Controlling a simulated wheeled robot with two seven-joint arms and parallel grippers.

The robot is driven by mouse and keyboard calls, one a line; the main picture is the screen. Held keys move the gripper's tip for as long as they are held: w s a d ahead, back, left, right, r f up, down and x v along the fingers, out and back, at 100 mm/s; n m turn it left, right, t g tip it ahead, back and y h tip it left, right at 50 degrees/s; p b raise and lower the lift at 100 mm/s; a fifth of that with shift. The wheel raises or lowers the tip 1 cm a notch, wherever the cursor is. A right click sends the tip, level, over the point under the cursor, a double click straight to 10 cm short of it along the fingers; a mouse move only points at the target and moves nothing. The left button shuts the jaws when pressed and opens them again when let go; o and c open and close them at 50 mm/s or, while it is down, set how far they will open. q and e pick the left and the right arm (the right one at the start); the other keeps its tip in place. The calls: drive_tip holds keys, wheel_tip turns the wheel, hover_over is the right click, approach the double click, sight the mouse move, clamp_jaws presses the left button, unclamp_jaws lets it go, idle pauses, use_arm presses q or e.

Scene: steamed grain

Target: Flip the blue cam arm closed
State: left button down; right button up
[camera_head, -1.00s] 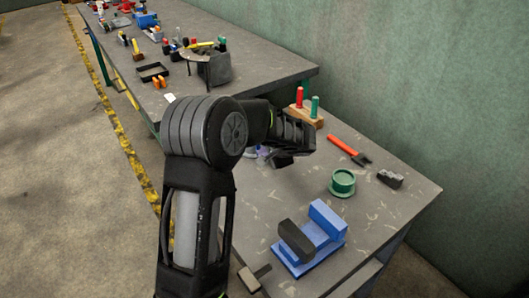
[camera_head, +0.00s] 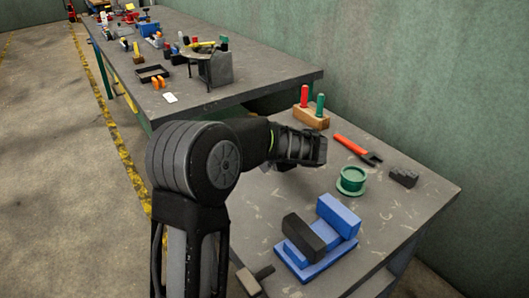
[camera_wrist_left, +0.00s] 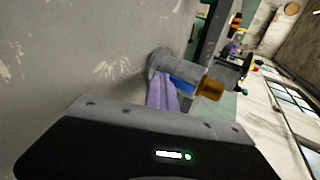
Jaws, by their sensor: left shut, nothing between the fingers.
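My left gripper (camera_head: 312,152) is in the head view, above the left part of the near bench; it is shut with nothing held. In the left wrist view its dark housing fills the bottom, and its fingertips cannot be made out. Beyond the housing is a grey round fixture (camera_wrist_left: 160,63) with a purple part (camera_wrist_left: 160,95) and a short blue piece (camera_wrist_left: 183,84), which may be the cam arm. An orange-brown piece (camera_wrist_left: 211,88) shows beside it. The gripper and arm hide this fixture in the head view. My right gripper is not in view.
On the near bench (camera_head: 400,222) are a blue vise-like block (camera_head: 338,215), a green round part (camera_head: 351,181), a red-handled tool (camera_head: 352,145), a dark block (camera_head: 403,177) and a wooden stand (camera_head: 311,116) with red and green pegs. A cluttered bench (camera_head: 265,72) stands behind.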

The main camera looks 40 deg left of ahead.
use_arm(q)
drive_tip(key=shift+r, duration=0.15)
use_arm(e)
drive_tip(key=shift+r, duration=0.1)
use_arm(q)
drive_tip(key=shift+r+p, duration=0.3)
drive_tip(key=shift+r, duration=0.4)
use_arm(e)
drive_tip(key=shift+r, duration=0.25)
